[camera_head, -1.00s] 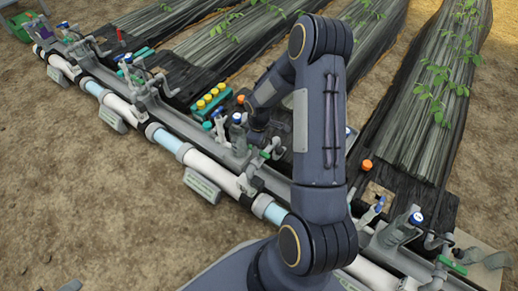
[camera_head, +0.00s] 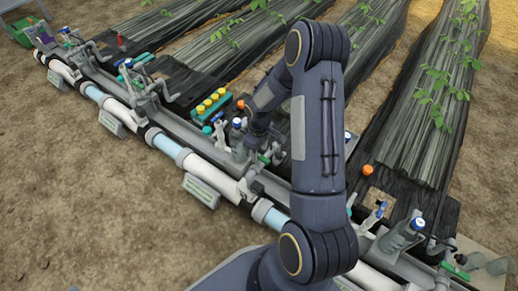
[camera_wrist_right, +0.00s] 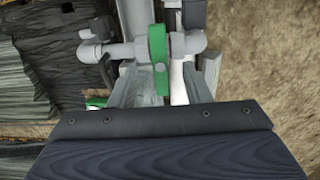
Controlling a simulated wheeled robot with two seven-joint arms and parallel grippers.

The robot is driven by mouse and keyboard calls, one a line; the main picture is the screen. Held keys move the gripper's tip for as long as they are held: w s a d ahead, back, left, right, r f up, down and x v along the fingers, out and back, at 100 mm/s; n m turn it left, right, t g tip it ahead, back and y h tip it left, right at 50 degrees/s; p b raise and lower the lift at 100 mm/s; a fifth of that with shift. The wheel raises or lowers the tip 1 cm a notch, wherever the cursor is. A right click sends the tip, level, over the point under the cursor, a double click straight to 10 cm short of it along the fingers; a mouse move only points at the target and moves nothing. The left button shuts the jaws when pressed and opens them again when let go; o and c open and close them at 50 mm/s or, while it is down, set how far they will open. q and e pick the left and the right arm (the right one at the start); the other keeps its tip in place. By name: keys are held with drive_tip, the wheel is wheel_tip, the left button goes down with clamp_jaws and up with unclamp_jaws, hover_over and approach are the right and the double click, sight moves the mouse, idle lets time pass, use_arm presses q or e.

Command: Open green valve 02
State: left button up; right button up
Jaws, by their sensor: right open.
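A green valve handle (camera_wrist_right: 158,45) on a grey pipe fitting shows in the right wrist view, lying lengthwise up the picture. My right gripper (camera_wrist_right: 160,82) is open, with one finger on each side of the handle's near end. I cannot tell whether the fingers touch it. In the head view a small green handle (camera_head: 264,158) sits on the skid beside my right arm. My right gripper there is largely hidden behind the arm and fittings. No readable number confirms which valve is 02. My left gripper is out of view.
A white and blue main pipe (camera_head: 168,147) runs diagonally across the skid, with label plates (camera_head: 202,190) along it. A manifold with yellow caps (camera_head: 212,103) stands behind. Another green handle (camera_head: 455,270) is at the lower right. Bare soil lies at the left.

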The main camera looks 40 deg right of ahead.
sight(259, 156)
drive_tip(key=shift+f+b, duration=1.65)
drive_tip(key=shift+f, duration=0.6)
clamp_jaws()
drive_tip(key=n, duration=0.2)
drive_tip(key=n+p, duration=0.1)
drive_tip(key=n, duration=0.1)
drive_tip(key=n+p, duration=0.1)
drive_tip(key=n, duration=0.1)
drive_tip(key=shift+r, duration=0.25)
drive_tip(key=n+p, duration=0.5)
drive_tip(key=n, duration=0.6)
drive_tip(key=shift+n+p, duration=0.3)
drive_tip(key=shift+n, duration=0.5)
drive_tip(key=shift+f+n, duration=0.2)
drive_tip(key=shift+n, duration=0.2)
